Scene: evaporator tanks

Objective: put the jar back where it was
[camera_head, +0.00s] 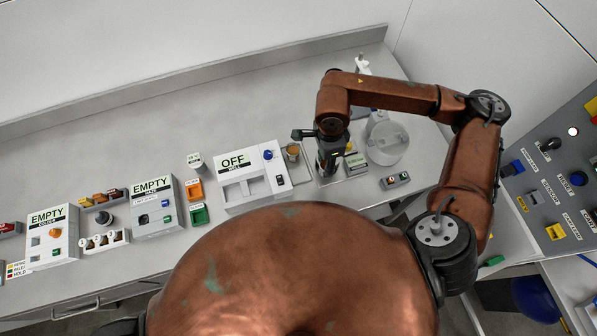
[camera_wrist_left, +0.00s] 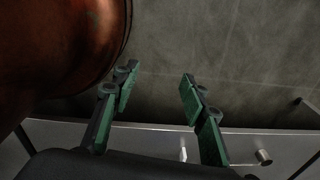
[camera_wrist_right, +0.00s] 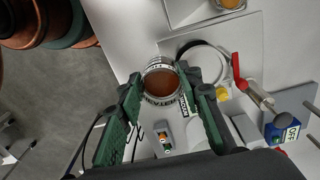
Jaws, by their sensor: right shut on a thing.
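The jar (camera_wrist_right: 160,82) is a small round clear one with brown contents and a lettered band. In the right wrist view it sits between the fingertips of my right gripper (camera_wrist_right: 166,90), which is shut on it. In the head view my right gripper (camera_head: 327,165) points down over the bench, right of the OFF mill box (camera_head: 240,180); the jar is hidden there. Whether the jar touches the surface below, I cannot tell. My left gripper (camera_wrist_left: 158,80) is open and empty in the left wrist view; it does not show in the head view.
A cup with brown contents (camera_head: 292,150) stands beside the mill box. A clear round vessel (camera_head: 387,145) and a small button box (camera_head: 396,181) lie right of my right gripper. Two EMPTY boxes (camera_head: 52,235) (camera_head: 154,205) stand left. A control panel (camera_head: 555,175) is far right.

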